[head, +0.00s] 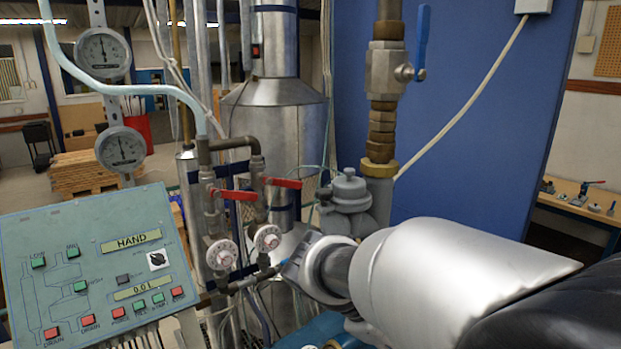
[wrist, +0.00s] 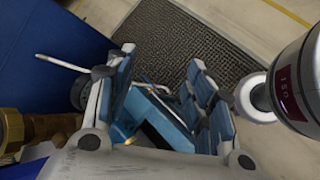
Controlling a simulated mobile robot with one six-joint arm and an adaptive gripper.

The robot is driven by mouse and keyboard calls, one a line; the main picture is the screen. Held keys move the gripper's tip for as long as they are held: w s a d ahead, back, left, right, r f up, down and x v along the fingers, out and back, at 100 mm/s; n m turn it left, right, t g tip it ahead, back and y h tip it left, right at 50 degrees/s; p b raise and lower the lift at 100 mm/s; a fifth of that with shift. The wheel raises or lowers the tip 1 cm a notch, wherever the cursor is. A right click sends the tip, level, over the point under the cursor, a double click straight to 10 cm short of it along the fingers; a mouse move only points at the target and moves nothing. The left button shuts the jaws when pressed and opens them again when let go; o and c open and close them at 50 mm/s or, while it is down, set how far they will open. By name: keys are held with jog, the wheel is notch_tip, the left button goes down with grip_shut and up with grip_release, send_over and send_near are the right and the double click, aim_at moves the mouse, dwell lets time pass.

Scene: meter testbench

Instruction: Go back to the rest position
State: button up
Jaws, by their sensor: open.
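My gripper (wrist: 158,78) shows in the wrist view with its two blue-padded fingers spread apart. No object is held between the fingers. Behind the gap are blue parts (wrist: 168,125) and a dark floor mat. In the head view my silver and grey arm reaches in from the lower right to the pipework at the centre. I cannot make out the fingers there; they are hidden by the arm or blend into the pipes.
In the head view a teal control panel (head: 95,270) stands at left, beside two red-handled valves (head: 240,194). A blue-lever valve (head: 388,70) is above my arm. Two gauges (head: 103,53) hang upper left. The wrist view shows brass fittings (wrist: 12,130) and a silver cylinder (wrist: 305,85).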

jog(key=s+a+f+m+t+y+b, duration=0.1)
jog(key=s+f+m+y+b, duration=0.3)
jog(key=s, duration=0.5)
jog(key=s+a+f+m+t+y+b, duration=0.2)
jog(key=s+f+m+y+b, duration=0.2)
jog(key=s+m, duration=0.4)
jog(key=shift+s+a+f+y, duration=0.3)
jog(key=shift+s+f, duration=0.15)
jog(key=shift+f, duration=0.15)
jog(key=shift+c, duration=0.3)
